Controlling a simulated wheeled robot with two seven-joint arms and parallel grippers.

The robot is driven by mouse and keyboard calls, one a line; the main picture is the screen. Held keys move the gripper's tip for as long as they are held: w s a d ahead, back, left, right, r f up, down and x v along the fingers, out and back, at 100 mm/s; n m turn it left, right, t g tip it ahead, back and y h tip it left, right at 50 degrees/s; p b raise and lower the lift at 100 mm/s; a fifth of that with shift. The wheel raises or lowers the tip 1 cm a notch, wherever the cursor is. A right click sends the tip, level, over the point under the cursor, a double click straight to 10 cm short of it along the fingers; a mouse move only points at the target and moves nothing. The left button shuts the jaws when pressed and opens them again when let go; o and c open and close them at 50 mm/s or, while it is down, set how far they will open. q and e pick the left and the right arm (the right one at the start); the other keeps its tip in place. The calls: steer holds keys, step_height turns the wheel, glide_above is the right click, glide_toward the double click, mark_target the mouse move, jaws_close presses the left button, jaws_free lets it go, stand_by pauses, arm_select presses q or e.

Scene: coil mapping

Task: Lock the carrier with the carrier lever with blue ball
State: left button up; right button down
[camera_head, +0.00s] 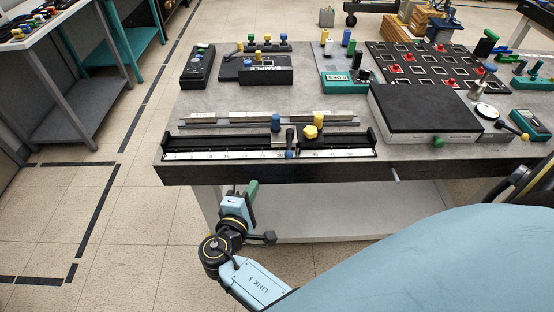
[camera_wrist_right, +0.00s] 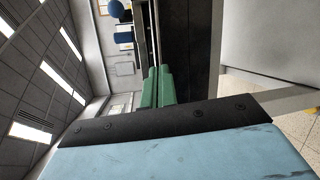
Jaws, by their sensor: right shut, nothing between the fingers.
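A long black rail with a white scale (camera_head: 220,155) lies along the table's front edge. The carrier (camera_head: 300,143) sits on it right of centre, with a blue knob (camera_head: 276,122) and a yellow knob (camera_head: 311,131) on top. A dark lever at the carrier's front has a small blue ball (camera_head: 289,154) at its low end, over the scale. My right gripper (camera_head: 252,189) is below the table's front edge, left of the carrier and apart from it. Its green fingers (camera_wrist_right: 158,88) are shut and empty in the right wrist view. My left gripper is out of view.
The grey table (camera_head: 190,105) holds a black box with a green knob (camera_head: 438,141), teal meters (camera_head: 345,82) and a board with red pieces (camera_head: 425,62). A small peg (camera_head: 395,174) juts from the front edge. Floor left of the table is clear.

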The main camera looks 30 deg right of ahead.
mark_target(290, 144)
steer(key=shift+m+h, duration=0.4)
steer(key=shift+h, duration=0.5)
steer(key=w+d+r, duration=0.1)
steer(key=w+d, duration=0.1)
steer(key=w+d+r, duration=0.1)
steer(key=w+d, duration=0.1)
steer(key=d, duration=0.1)
steer(key=w+d+r, duration=0.1)
steer(key=w+d, duration=0.1)
steer(key=shift+d+r, duration=0.2)
steer(key=shift+d, duration=0.05)
arm_select(q)
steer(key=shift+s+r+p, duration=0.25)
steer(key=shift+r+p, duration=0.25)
steer(key=shift+p, duration=0.05)
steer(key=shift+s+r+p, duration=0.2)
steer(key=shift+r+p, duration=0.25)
steer(key=shift+p, duration=0.05)
arm_select(e)
steer(key=s, duration=0.1)
steer(key=s+d, duration=0.2)
steer(key=shift+s+r, duration=0.1)
steer(key=shift+r, duration=0.2)
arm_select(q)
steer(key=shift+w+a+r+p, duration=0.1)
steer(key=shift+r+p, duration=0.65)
arm_select(e)
steer(key=shift+s+d+n+t+y, duration=0.5)
steer(key=shift+s+n+t+y, duration=0.3)
steer(key=shift+t, duration=0.1)
